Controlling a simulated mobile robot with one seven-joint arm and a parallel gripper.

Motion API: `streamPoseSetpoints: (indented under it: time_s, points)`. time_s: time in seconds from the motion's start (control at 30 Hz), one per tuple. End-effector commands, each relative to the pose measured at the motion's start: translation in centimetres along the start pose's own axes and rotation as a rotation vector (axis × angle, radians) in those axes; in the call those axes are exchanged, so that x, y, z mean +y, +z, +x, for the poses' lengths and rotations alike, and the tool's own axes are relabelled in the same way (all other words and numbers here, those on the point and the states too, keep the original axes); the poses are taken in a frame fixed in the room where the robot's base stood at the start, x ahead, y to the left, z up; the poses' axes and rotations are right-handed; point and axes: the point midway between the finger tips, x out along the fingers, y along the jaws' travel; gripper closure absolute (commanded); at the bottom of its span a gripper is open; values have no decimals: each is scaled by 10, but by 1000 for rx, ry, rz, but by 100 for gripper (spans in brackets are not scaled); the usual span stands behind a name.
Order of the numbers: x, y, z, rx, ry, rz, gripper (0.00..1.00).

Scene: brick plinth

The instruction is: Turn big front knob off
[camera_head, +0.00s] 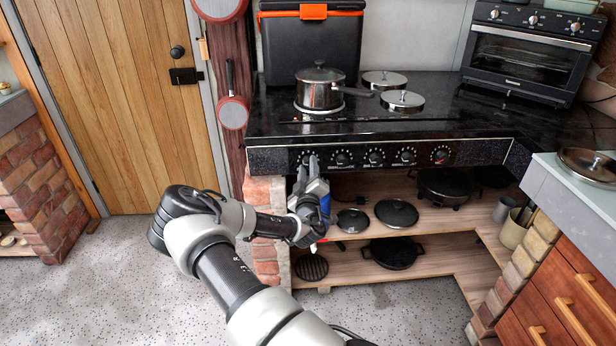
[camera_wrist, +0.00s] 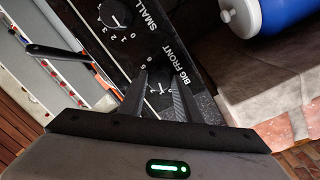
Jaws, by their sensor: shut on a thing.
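The black control panel (camera_head: 470,151) carries a row of several dark knobs with pale markings. In the wrist view, the lettering BIG FRONT (camera_wrist: 170,65) is printed beside the big front knob (camera_wrist: 160,88). My gripper (camera_head: 309,160) is at the left end of the knob row, fingers pointing up at the panel. In the wrist view, my gripper (camera_wrist: 160,84) has its two dark fingers shut on the big front knob, one on each side. The fingers hide most of the knob, so its setting is not clear. The neighbouring knob (camera_wrist: 114,13) is marked SMALL.
A lidded steel pot (camera_head: 320,90) stands on the black hob above the panel. Open wooden shelves below hold pans (camera_head: 396,213). A rounded blue and white object (camera_wrist: 275,15) is close to my gripper. A toaster oven (camera_head: 530,55) stands at right.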

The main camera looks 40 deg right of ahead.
Motion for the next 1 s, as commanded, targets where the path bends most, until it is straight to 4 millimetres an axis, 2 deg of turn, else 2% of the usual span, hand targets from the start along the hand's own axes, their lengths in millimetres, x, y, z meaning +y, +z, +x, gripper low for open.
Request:
streamPoseSetpoints:
  time_s: [0.4, 1.0]
  points:
    - [-1, 2, 0, 27, 2, -232, 92]
    - [0, 0, 0, 33, 3, -283, 92]
